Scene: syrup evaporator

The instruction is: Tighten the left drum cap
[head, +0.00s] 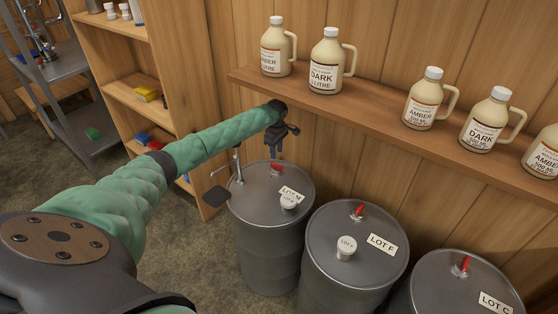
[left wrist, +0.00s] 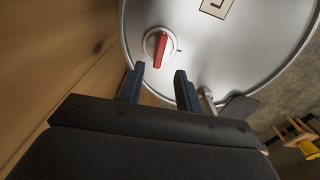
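The left drum (head: 265,232) is a grey steel drum, the leftmost of three. Its lid shows a red cap (head: 276,168) near the wall side and a white cap (head: 288,202) nearer the front, by a partly covered label. In the left wrist view the red cap (left wrist: 160,50) is a red bar handle on a pale round base on the lid (left wrist: 225,55). My left gripper (head: 278,155) hangs just above the red cap. In the left wrist view its two fingers (left wrist: 158,80) are apart, with nothing between them, just short of the cap. My right gripper is out of view.
A metal post with a dark paddle (head: 217,196) stands at the drum's left edge. A middle drum (head: 325,225) and a right drum (head: 440,290) stand close by. A wall shelf (head: 380,118) with several jugs runs above. Wooden shelving (head: 175,50) stands left.

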